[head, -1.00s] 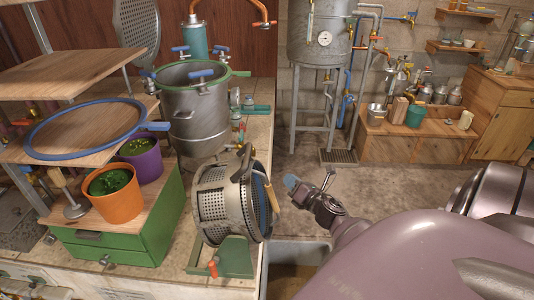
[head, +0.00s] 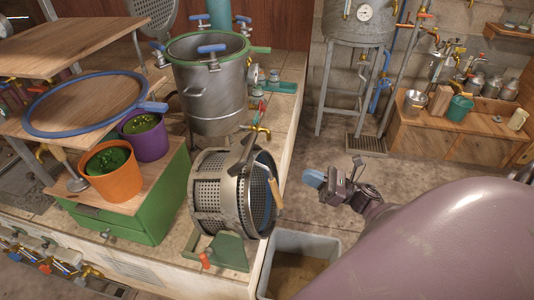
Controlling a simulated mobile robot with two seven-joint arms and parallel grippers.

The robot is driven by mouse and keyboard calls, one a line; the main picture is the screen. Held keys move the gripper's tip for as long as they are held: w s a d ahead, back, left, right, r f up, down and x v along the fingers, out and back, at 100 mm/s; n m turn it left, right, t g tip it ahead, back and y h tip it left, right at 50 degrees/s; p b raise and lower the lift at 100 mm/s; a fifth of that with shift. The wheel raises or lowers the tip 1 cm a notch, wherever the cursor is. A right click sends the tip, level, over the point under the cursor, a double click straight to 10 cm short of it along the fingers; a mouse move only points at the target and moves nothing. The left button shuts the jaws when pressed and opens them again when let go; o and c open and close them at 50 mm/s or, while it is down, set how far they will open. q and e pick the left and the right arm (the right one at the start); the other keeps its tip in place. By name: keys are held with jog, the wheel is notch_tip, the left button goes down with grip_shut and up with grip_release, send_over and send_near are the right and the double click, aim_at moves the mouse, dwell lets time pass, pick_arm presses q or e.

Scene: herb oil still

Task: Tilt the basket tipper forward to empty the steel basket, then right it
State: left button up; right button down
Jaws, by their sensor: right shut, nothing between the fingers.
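The perforated steel basket (head: 210,190) lies tilted on its side in the basket tipper, at the edge of the tiled counter. Its mouth faces right, and a blue inner surface shows there; what is inside cannot be made out. The tipper has a green base (head: 229,251) and a light wooden handle (head: 267,190) at the basket's right side. My right gripper (head: 313,179) is shut and empty, to the right of the handle and apart from it. My left gripper is not in view.
An open grey bin (head: 268,267) with brown contents stands below the counter edge, right of the tipper. A large steel pot (head: 208,100) stands behind the basket. Orange (head: 112,182) and purple (head: 149,147) pots stand left on a green drawer unit (head: 145,225).

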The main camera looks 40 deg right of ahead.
jog(key=p+x, duration=0.4)
jog(key=x, duration=1)
jog(key=shift+a+n, duration=0.3)
jog(key=shift+a, duration=0.05)
jog(key=shift+w+r, duration=0.1)
jog(key=shift+r, duration=0.05)
